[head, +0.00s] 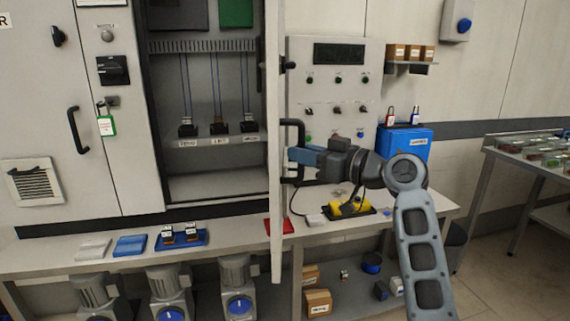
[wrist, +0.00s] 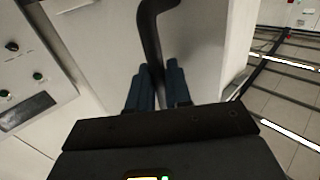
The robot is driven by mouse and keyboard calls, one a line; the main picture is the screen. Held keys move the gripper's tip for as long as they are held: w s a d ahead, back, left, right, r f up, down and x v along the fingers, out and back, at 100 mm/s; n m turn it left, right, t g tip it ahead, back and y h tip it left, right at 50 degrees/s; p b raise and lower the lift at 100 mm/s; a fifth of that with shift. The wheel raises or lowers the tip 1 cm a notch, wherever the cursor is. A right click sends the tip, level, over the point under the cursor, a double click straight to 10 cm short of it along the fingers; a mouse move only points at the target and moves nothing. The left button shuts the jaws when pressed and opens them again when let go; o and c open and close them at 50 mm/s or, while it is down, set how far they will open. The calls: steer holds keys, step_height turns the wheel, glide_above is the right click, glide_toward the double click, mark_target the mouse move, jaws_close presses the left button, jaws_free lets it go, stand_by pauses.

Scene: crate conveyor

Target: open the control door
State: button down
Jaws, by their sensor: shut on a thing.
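The control door (head: 275,200) shows nearly edge-on in the head view, swung out from the open cabinet (head: 215,180). Its black handle (head: 299,128) is on the door's right-hand face. My gripper (head: 290,157) is at the handle, reaching in from the right. In the wrist view the two blue fingers of my gripper (wrist: 157,82) are shut around the lower part of the black handle (wrist: 150,30), with the pale door face (wrist: 190,55) behind it. The cabinet interior shows a shelf with several black plugs on cables.
A bench (head: 60,256) runs below the cabinet, with coloured trays and a red pad (head: 279,226) near the door's lower part. A control panel (head: 333,90) and a blue box (head: 405,141) stand to the right. Motors (head: 238,275) sit under the bench. Another table (head: 530,160) is at far right.

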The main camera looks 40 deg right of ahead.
steer(key=shift+s+d+r+y+b, duration=0.15)
steer(key=shift+s+d+b, duration=0.1)
steer(key=shift+d, duration=0.5)
steer(key=shift+s+d+r+y+b, duration=0.1)
steer(key=shift+s+d+y+b, duration=0.1)
steer(key=shift+d, duration=0.55)
steer(key=c, duration=1.2)
jaws_free()
steer(key=shift+w+f, duration=0.15)
steer(key=shift+o, duration=0.2)
steer(key=shift+a, duration=0.1)
steer(key=shift+a+f+n, duration=0.1)
steer(key=shift+a+n, duration=0.05)
steer(key=shift+n, duration=0.15)
steer(key=b+v, duration=0.1)
steer(key=v, duration=0.6)
steer(key=shift+s, duration=0.35)
